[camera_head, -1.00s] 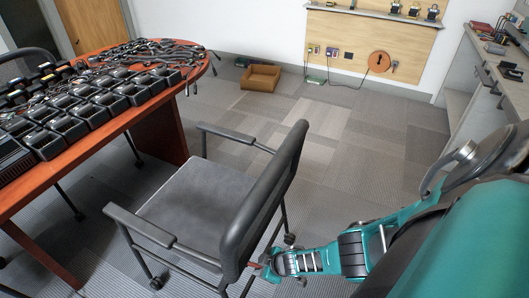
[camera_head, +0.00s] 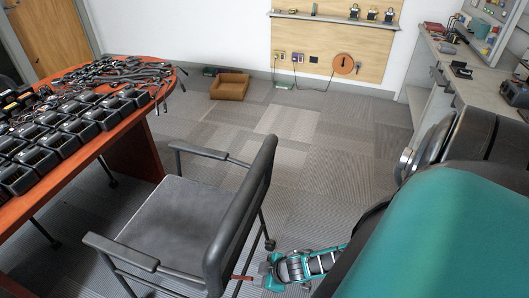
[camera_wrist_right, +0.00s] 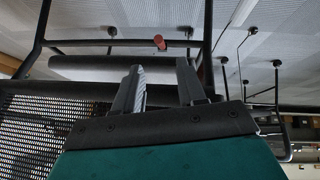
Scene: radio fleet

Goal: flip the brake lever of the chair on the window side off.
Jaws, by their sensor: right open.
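A grey armchair (camera_head: 185,215) with a black frame and casters stands beside the red table, its backrest to the right. A short red lever (camera_head: 242,277) sticks out low behind its backrest. In the right wrist view the red lever (camera_wrist_right: 159,43) shows on a dark bar of the chair frame, ahead of the fingertips. My right gripper (camera_head: 262,281) is low behind the chair, close to the lever. It also shows in the right wrist view (camera_wrist_right: 160,72), with two fingers apart and nothing between them. My left gripper is out of view.
The red table (camera_head: 130,125) at left carries several black chargers (camera_head: 65,130) and radios. A brown box (camera_head: 230,87) lies on the floor by the far wall. A grey counter (camera_head: 465,75) is at right. The carpet beyond the chair is clear.

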